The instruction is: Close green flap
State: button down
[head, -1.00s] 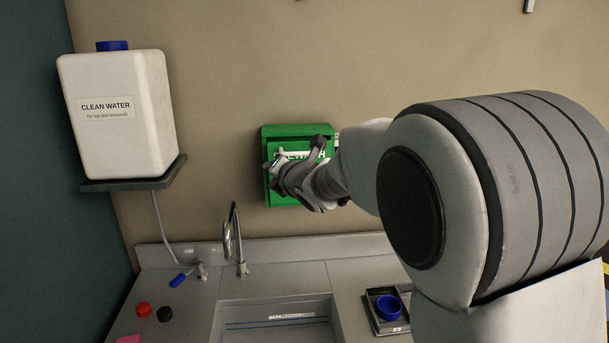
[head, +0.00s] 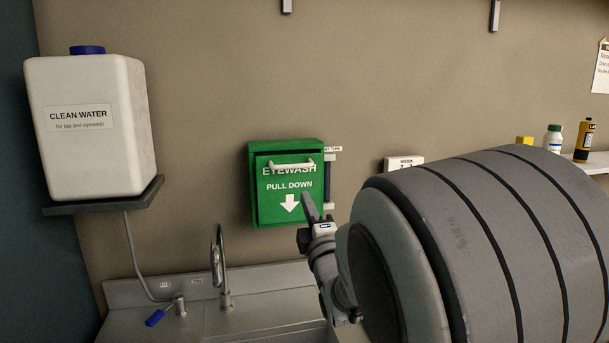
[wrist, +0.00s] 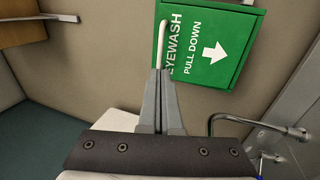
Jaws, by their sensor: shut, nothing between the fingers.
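The green eyewash flap (head: 289,192) is the front of a green box on the wall. It stands nearly upright, with a slight tilt against the box frame (head: 252,190), and has a white handle (head: 291,166) near its top. It also shows in the wrist view (wrist: 205,42), with the white handle (wrist: 161,45) beside my fingertips. My gripper (head: 306,196) is shut and empty, in front of the flap's lower right part in the head view. In the wrist view my gripper (wrist: 160,75) has its fingers together. Whether it touches the flap I cannot tell.
A sink counter with a faucet (head: 220,268) lies below the box. A clean water jug (head: 90,125) stands on a wall shelf (head: 105,195) at left. Bottles (head: 553,139) stand on a shelf at right. My arm covers the lower right of the head view.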

aim_at(293, 167)
jog(key=p+x, duration=0.2)
jog(key=x, duration=0.9)
jog(key=shift+p, duration=0.35)
jog(key=shift+b+x, duration=0.75)
jog(key=shift+x, duration=0.3)
jog(key=shift+r, duration=0.5)
